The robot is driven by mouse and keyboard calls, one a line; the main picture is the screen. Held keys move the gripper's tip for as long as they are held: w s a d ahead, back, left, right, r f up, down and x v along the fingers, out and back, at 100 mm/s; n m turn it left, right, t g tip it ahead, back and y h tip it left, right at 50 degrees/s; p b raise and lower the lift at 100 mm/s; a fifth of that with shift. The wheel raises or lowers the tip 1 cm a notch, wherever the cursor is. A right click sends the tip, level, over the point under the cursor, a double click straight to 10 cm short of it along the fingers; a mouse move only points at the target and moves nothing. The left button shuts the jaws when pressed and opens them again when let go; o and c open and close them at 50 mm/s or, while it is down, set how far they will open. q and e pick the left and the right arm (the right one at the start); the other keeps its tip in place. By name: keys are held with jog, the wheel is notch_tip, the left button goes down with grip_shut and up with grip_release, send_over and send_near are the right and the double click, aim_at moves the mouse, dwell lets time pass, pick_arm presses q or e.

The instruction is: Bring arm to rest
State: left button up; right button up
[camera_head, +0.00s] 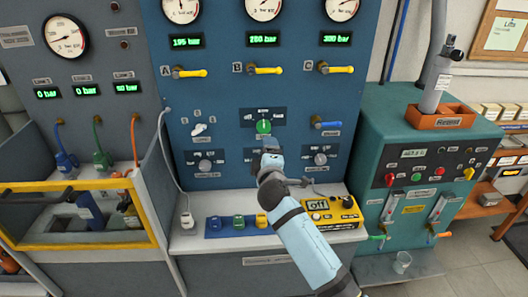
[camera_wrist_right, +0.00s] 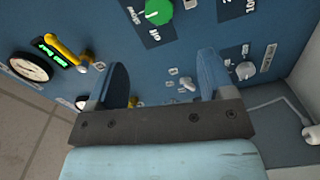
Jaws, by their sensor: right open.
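My right gripper (camera_head: 270,146) is raised in front of the blue test panel (camera_head: 235,95), just below the green knob (camera_head: 264,127). In the right wrist view my right gripper (camera_wrist_right: 163,72) has its two fingers well apart with nothing between them. The green knob (camera_wrist_right: 158,11) shows beyond the fingers at the top of that view, apart from them. My right forearm rises from the lower right in the head view and hides part of the panel and ledge. My left gripper is not in view.
The ledge below holds a yellow meter reading off (camera_head: 333,212) and a blue strip of coloured connectors (camera_head: 238,226). A yellow-framed bay (camera_head: 80,246) is at left. A teal cabinet (camera_head: 385,140) stands at right, with a glass (camera_head: 402,262) at its foot.

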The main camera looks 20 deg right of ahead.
jog(key=s+a+f+m+g+y+p, duration=0.1)
jog(key=s+f+m+g+y+p, duration=0.1)
jog(key=s+f, duration=0.5)
jog(key=s+a+f+m+g+y+p, duration=0.1)
jog(key=s+f, duration=0.6)
jog(key=s, duration=1)
jog(key=s+a+f+m+g+y+p, duration=0.2)
jog(key=s+f+m, duration=0.4)
jog(key=s, duration=0.7)
jog(key=f+g+y+p, duration=0.1)
jog(key=y, duration=0.1)
jog(key=shift+m+y, duration=0.4)
jog(key=shift+s+f, duration=0.1)
